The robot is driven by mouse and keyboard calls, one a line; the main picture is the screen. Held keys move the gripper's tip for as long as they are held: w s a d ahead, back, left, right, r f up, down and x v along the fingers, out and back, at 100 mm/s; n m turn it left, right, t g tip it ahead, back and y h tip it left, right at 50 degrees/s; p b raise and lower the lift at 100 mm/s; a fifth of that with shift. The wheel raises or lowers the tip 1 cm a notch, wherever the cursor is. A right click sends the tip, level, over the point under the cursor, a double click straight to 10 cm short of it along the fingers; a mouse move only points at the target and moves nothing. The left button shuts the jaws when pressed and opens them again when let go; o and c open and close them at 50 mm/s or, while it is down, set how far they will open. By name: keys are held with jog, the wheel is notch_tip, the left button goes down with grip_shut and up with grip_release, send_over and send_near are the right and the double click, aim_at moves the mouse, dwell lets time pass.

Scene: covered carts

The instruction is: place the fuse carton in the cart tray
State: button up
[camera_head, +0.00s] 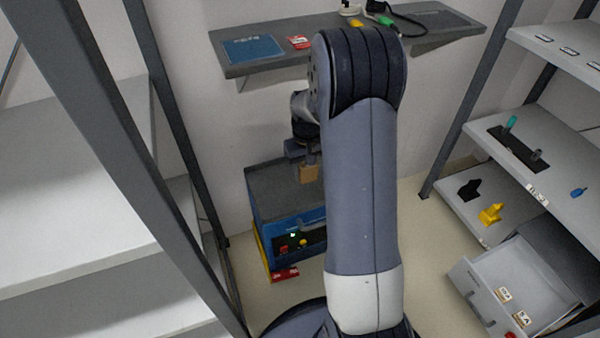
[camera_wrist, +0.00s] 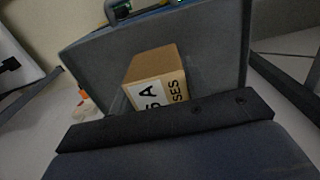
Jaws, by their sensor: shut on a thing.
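The fuse carton (camera_head: 309,174) is a small brown box. In the wrist view the carton (camera_wrist: 155,68) fills the middle, and its white label reads "5 A" and "…SES". My gripper (camera_head: 305,160) is shut on it, pointing down over the blue cart (camera_head: 287,228). The cart has a dark grey top (camera_head: 272,184), which shows as a grey surface (camera_wrist: 215,50) behind the carton in the wrist view. I cannot tell whether the carton touches that top. My arm hides the cart's right side in the head view.
Red and yellow items (camera_head: 289,245) show in the cart's front opening. A red box (camera_head: 285,273) lies at its foot. A wall shelf (camera_head: 270,68) is behind, with pale shelves (camera_head: 70,220) left. At right are shelves (camera_head: 560,150) and an open drawer (camera_head: 515,275).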

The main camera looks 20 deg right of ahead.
jog(key=shift+s+d+f, duration=0.1)
jog(key=shift+d+f, duration=0.1)
jog(key=shift+d, duration=0.65)
jog(key=b, duration=0.1)
send_over(311, 196)
notch_tip(311, 196, down, 5)
jog(key=shift+r, duration=0.15)
jog(key=shift+f+b, duration=0.8)
jog(key=shift+f, duration=1.45)
jog(key=shift+f, duration=0.1)
jog(key=o, duration=1)
notch_tip(311, 196, up, 12)
jog(key=p, duration=0.3)
jog(key=shift+p, duration=0.3)
